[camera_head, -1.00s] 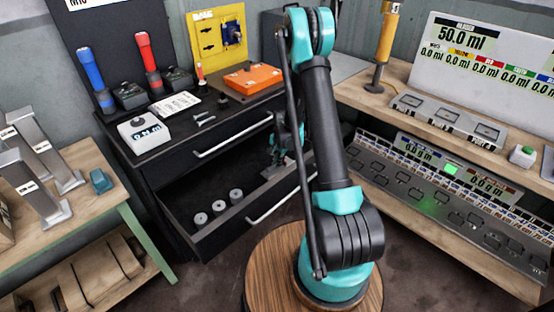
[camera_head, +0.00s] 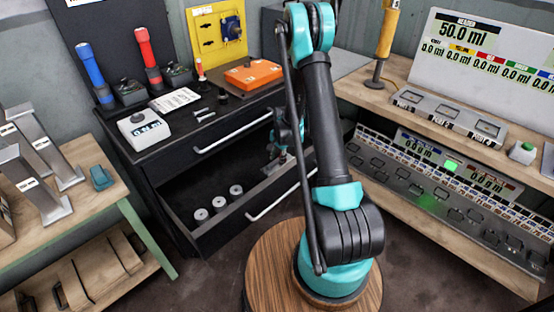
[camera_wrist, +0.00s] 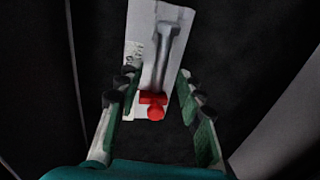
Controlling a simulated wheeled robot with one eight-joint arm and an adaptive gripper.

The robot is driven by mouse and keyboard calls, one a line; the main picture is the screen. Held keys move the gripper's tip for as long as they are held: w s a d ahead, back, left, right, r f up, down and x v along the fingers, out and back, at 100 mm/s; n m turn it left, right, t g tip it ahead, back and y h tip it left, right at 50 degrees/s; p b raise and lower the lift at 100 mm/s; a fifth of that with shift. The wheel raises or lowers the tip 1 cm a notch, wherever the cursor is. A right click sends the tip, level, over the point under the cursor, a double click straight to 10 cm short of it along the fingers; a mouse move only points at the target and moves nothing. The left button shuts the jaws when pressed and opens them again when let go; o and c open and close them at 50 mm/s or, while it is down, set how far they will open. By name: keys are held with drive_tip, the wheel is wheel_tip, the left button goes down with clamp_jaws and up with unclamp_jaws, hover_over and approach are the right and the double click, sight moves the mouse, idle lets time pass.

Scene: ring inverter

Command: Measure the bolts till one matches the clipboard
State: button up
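In the wrist view my gripper (camera_wrist: 155,112) is open, with one finger on each side of a pale card-like plate (camera_wrist: 135,58). A grey bolt (camera_wrist: 163,55) lies over the plate, with a red part (camera_wrist: 153,104) at its near end, between the fingers. I see no finger contact with the bolt. In the head view my gripper (camera_head: 279,150) is partly hidden behind my arm, over the open drawer (camera_head: 240,232). Small bolts (camera_head: 204,116) lie on the black cabinet top, beside a white box with a display (camera_head: 146,130). A white printed sheet (camera_head: 175,101) lies behind them.
Three grey rings (camera_head: 219,202) sit in the open drawer. An orange case (camera_head: 253,75), a blue torch (camera_head: 95,72) and a red torch (camera_head: 148,55) are on the cabinet top. Wooden benches with equipment stand on both sides.

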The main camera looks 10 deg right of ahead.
wheel_tip(320, 180, up, 12)
drive_tip(key=s+d, duration=0.1)
drive_tip(key=s, duration=0.1)
drive_tip(key=s+d+r+n+t, duration=0.15)
drive_tip(key=s+r+n, duration=0.35)
drive_tip(key=s+r, duration=0.55)
drive_tip(key=s+d+n+t+h, duration=0.1)
drive_tip(key=s+n, duration=0.5)
drive_tip(key=s, duration=1.2)
drive_tip(key=shift+d+f, duration=0.25)
drive_tip(key=shift+d, duration=0.05)
idle(0.5)
